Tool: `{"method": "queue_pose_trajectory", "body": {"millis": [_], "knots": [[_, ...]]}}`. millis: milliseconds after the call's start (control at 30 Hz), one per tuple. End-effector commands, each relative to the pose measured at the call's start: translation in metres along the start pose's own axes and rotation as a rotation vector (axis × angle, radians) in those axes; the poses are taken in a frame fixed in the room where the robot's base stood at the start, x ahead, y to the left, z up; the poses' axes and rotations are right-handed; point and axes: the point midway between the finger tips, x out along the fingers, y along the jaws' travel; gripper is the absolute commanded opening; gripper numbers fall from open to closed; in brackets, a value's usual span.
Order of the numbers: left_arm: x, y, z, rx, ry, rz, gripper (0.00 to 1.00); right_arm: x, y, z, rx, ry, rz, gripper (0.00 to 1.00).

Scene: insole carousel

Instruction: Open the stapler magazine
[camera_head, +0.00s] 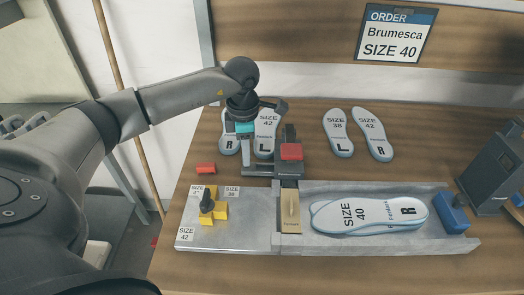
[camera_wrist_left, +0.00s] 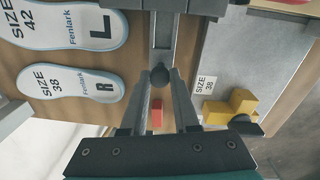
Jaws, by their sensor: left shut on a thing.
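The stapler (camera_head: 291,170) is a dark grey body with a red block on top, standing behind the metal tray. A grey channel-like magazine (camera_wrist_left: 163,36) extends from its body toward my gripper, with a dark round knob (camera_wrist_left: 160,76) at its end. My left gripper (camera_head: 246,160) is at the left end of the stapler. In the left wrist view, its two fingers (camera_wrist_left: 160,82) are shut on the knob, one on each side. The gripper hides most of the knob in the head view. How far the magazine is out is hard to tell. My right gripper is not in view.
A small red block (camera_head: 205,169) lies left of the stapler. A yellow piece with a black knob (camera_head: 208,205) sits on the metal plate. Insoles (camera_head: 368,214) lie in the tray (camera_head: 460,243); several more lie behind. A dark machine (camera_head: 492,172) stands at the right.

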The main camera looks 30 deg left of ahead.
Motion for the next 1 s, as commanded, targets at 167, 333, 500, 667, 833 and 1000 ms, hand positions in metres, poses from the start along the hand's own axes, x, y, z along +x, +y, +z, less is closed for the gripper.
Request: {"method": "queue_pose_trajectory", "body": {"millis": [167, 333, 500, 667, 833, 1000], "knots": [[0.0, 0.003, -0.018, -0.001, 0.0, 0.002, 0.0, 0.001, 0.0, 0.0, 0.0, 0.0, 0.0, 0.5], [0.0, 0.003, -0.019, 0.0, -0.001, 0.003, 0.0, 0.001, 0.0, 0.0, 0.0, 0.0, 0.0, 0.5], [0.0, 0.003, -0.019, 0.0, -0.001, 0.003, 0.0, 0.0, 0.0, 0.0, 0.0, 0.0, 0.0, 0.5], [0.0, 0.003, -0.019, 0.0, -0.001, 0.002, 0.46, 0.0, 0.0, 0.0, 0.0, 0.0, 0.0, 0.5], [0.0, 0.003, -0.019, 0.0, -0.001, 0.001, 0.59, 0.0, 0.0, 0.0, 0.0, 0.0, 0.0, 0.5], [0.0, 0.003, -0.019, 0.0, -0.001, 0.001, 0.59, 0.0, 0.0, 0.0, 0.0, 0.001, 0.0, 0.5]]}}
